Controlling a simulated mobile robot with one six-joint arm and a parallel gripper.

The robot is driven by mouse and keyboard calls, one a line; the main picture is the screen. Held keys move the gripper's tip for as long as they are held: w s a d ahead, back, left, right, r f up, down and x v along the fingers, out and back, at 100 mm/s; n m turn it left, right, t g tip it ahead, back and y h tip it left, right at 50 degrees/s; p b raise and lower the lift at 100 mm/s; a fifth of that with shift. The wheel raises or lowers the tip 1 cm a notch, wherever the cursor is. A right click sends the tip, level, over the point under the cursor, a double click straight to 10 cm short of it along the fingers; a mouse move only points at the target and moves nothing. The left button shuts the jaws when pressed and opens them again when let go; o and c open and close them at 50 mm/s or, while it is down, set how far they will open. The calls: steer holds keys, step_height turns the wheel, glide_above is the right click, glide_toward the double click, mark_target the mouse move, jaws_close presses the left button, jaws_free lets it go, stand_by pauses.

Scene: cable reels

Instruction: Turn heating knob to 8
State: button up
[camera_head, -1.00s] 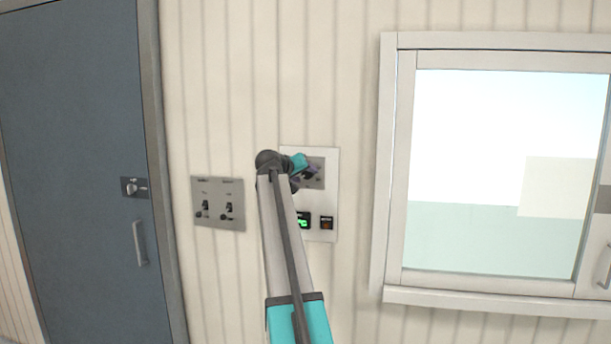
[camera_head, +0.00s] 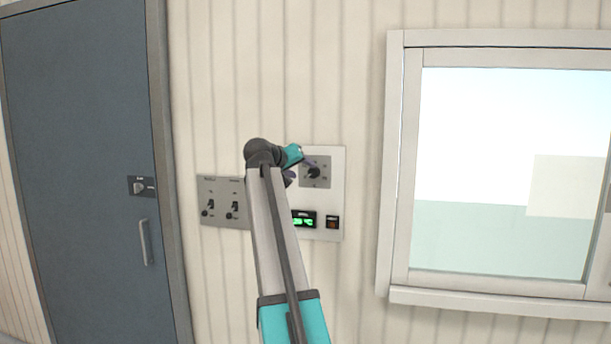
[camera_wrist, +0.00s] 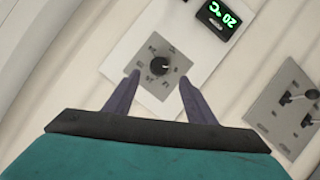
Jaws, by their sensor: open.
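The heating knob (camera_head: 314,172) is a small black dial on a grey square plate in a white wall panel (camera_head: 334,198). In the wrist view the knob (camera_wrist: 159,67) lies beyond the fingertips, roughly midway between them, with markings around it too small to read surely. My gripper (camera_wrist: 158,77) is open, its two purple fingers apart and apparently clear of the knob. In the head view my gripper (camera_head: 302,168) is just left of the knob, partly hidden by my wrist. A green display (camera_head: 304,220) sits below the knob; in the wrist view it reads 20 °C, upside down.
A small switch (camera_head: 332,222) with an orange-brown face is beside the display. A grey plate with two toggle switches (camera_head: 222,203) is left of the panel, partly behind my arm. A blue-grey door (camera_head: 80,150) stands at left, a window (camera_head: 500,170) at right.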

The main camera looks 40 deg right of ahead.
steer(key=shift+b+v, duration=0.4)
steer(key=shift+v, duration=2.2)
steer(key=shift+w, duration=0.1)
